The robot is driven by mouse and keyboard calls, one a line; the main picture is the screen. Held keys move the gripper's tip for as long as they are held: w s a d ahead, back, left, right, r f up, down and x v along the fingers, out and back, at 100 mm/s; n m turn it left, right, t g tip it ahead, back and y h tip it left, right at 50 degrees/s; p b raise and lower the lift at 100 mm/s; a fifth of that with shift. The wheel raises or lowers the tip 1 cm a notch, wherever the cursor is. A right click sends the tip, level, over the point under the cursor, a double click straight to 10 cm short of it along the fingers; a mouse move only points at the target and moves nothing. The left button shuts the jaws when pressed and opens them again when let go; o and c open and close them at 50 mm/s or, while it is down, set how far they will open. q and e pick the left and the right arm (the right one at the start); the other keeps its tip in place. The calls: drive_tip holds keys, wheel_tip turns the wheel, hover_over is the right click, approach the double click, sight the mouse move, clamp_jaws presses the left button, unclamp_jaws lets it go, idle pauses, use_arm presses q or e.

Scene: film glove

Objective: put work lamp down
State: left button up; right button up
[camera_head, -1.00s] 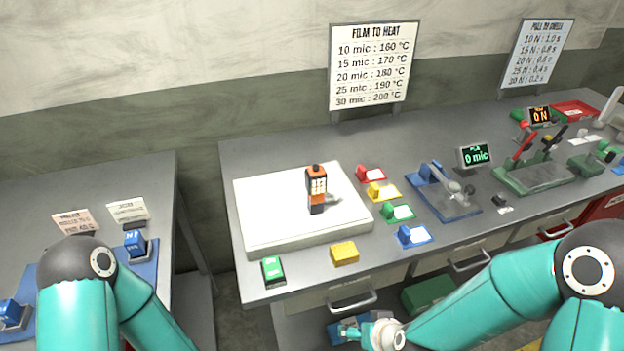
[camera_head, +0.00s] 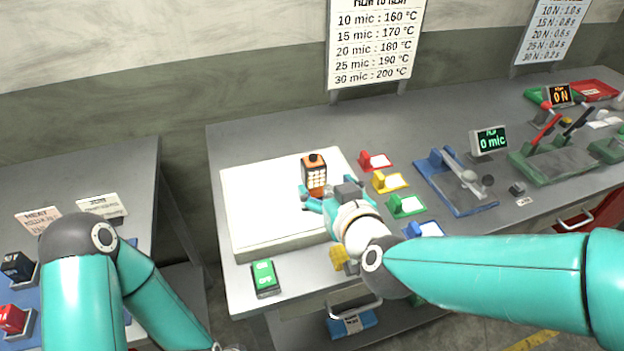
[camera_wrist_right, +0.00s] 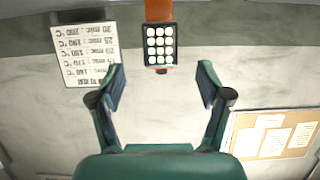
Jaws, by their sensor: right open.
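The work lamp (camera_head: 314,172) is an orange and black block with a panel of lit white dots. It stands upright on the white slab (camera_head: 245,197) on the bench. My right gripper (camera_head: 326,193) is open and empty, just on the near side of the lamp. In the right wrist view the lamp (camera_wrist_right: 160,45) is centred between the spread fingers (camera_wrist_right: 160,82) but beyond their tips. The gripper partly covers the lamp's lower part in the head view. Of my left arm only the upper links show at the lower left.
Red (camera_head: 375,160), yellow (camera_head: 390,181), green (camera_head: 405,205) and blue (camera_head: 424,229) holders line the slab's right side. A green on/off switch (camera_head: 265,276) lies in front. A yellow block (camera_head: 340,258) is partly behind my right arm. The slab's left part is clear.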

sight(316, 173)
drive_tip(key=x, duration=0.2)
drive_tip(key=p+x, duration=0.1)
drive_tip(key=x, duration=0.5)
drive_tip(key=shift+w+r, duration=0.2)
drive_tip(key=shift+w, duration=0.05)
drive_tip(key=c, duration=1.3)
drive_tip(key=shift+r, duration=0.1)
clamp_jaws()
